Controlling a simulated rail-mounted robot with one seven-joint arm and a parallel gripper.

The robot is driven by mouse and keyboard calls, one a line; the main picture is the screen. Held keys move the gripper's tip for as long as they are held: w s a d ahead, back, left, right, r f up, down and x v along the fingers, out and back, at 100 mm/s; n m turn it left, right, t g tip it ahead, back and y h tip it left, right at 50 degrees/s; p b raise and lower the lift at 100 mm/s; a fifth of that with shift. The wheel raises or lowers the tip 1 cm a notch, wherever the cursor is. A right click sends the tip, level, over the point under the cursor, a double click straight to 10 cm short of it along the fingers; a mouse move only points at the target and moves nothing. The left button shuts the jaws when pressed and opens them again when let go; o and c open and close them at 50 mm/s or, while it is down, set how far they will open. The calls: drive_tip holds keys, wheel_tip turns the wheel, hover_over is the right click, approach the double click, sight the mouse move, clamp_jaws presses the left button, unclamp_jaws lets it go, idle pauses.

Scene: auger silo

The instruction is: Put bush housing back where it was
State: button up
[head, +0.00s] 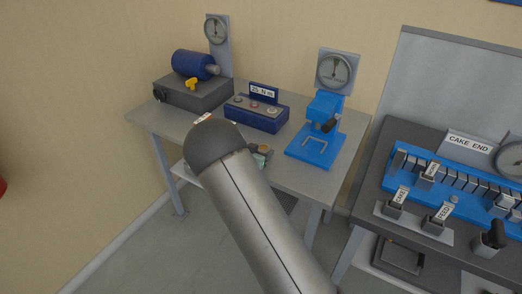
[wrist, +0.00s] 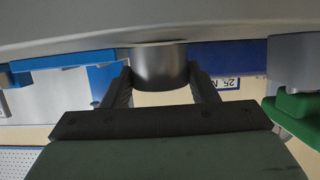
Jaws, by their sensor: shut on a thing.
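In the wrist view a short, smooth grey cylinder (wrist: 160,68), which looks like the bush housing, sits between the two dark fingers of my gripper (wrist: 161,84). The fingers are shut on its sides. Its upper end meets a wide pale grey surface across the top of the picture; I cannot tell whether they touch. In the head view my arm's rounded joint and grey link cover the front middle of the bench, and my gripper and the cylinder are hidden.
A grey bench (head: 290,175) carries a blue motor (head: 190,64) on a dark block, a blue button box (head: 257,112) labelled 25 N.m, and a blue press (head: 318,140) with a gauge. A lever panel (head: 450,190) marked CAKE END stands right. A green part (wrist: 295,105) shows in the wrist view.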

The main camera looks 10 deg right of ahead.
idle(0.3)
drive_tip(key=shift+f, duration=0.2)
drive_tip(key=o, duration=1.6)
